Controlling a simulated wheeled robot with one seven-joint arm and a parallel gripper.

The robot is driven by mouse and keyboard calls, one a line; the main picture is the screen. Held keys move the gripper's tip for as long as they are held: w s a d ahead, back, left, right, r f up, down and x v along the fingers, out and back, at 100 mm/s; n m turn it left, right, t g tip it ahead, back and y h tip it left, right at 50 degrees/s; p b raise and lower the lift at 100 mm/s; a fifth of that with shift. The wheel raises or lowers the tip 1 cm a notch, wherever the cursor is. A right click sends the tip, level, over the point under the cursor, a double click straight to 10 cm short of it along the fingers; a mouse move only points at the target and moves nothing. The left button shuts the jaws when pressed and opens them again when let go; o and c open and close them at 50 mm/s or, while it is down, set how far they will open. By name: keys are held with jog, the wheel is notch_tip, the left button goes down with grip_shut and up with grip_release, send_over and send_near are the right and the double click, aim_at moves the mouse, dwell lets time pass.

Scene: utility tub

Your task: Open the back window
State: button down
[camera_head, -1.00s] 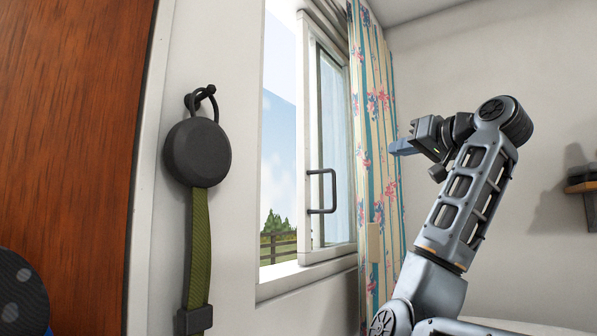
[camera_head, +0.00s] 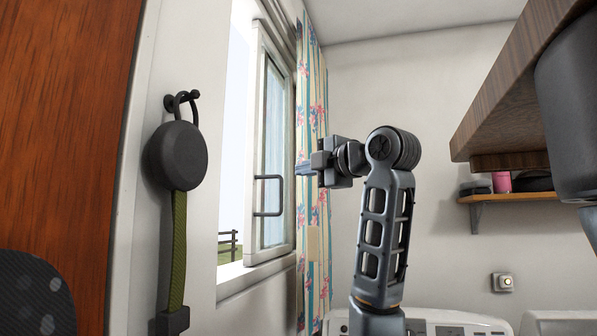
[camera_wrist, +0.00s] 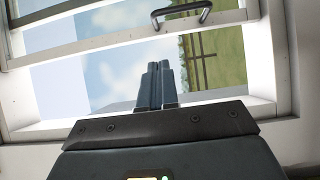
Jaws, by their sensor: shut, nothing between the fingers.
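The back window shows in the head view as a white-framed sash (camera_head: 254,145) with a dark bar handle (camera_head: 268,195). Sky and a fence show to the left of the sash; whether that part is open or glazed I cannot tell. My gripper (camera_head: 303,169) is right of the handle in the picture, in front of the curtain. In the wrist view, my gripper (camera_wrist: 160,68) is shut and empty, its fingers pointing at the lighter area beside the sash frame (camera_wrist: 110,50). The handle (camera_wrist: 182,14) shows beyond the fingertips, apart from them.
A flowered curtain (camera_head: 313,110) hangs at the window's right edge. A dark round object with a green strap (camera_head: 177,156) hangs on the wall left of the window. A wooden cabinet or shelf (camera_head: 510,95) juts in at upper right. A small wall shelf (camera_head: 512,197) stands behind.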

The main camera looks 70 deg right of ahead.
jog(key=w+d+p, duration=0.3)
jog(key=w+d, duration=0.5)
jog(key=shift+p, duration=0.35)
